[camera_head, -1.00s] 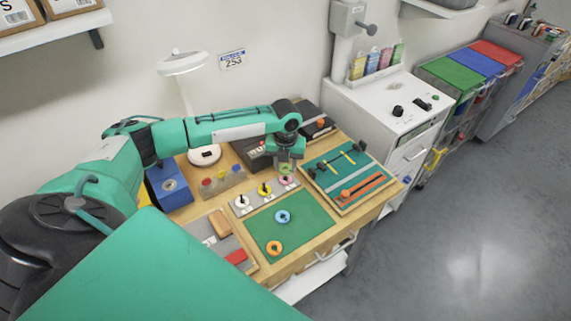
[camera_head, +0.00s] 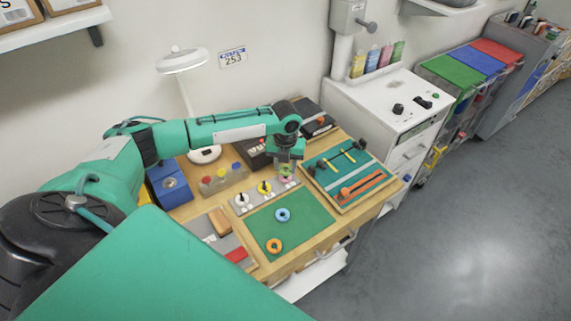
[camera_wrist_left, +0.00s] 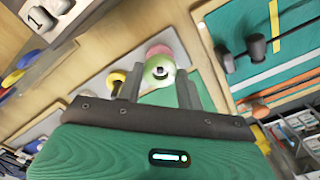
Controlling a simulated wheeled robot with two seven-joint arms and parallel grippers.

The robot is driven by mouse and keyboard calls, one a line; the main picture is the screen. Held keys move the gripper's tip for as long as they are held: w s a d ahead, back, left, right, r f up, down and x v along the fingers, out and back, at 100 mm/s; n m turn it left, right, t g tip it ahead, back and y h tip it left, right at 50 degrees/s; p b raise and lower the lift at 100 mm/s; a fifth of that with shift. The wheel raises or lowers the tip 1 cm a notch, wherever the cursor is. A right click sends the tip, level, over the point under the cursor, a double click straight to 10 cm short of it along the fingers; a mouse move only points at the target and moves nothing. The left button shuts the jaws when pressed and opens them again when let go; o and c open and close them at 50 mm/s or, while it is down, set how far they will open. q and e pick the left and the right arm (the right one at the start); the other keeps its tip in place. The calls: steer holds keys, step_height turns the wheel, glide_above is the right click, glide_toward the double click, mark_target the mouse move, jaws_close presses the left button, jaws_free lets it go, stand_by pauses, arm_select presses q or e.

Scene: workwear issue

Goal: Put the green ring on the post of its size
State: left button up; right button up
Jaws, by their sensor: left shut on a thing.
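My left gripper (camera_head: 287,167) is over the far right end of the grey post board (camera_head: 253,203). In the left wrist view the left gripper (camera_wrist_left: 158,85) is shut on the green ring (camera_wrist_left: 150,80), and a post tip or dark hole shows in the ring's middle. A pink ring (camera_wrist_left: 158,49) lies just behind and below it; whether the two touch, I cannot tell. On the board's other posts are a yellow ring (camera_head: 264,188) and a white ring (camera_head: 241,202). My right gripper is not in view.
A blue ring (camera_head: 282,215) and an orange ring (camera_head: 274,246) lie on the green mat (camera_head: 305,221). A tool board (camera_head: 352,176) lies to the right.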

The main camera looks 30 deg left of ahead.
arm_select(q)
steer(key=shift+f, duration=0.1)
steer(key=o, duration=1.4)
steer(key=shift+r+p, duration=3.4)
steer(key=shift+r, duration=0.15)
steer(key=shift+f, duration=0.1)
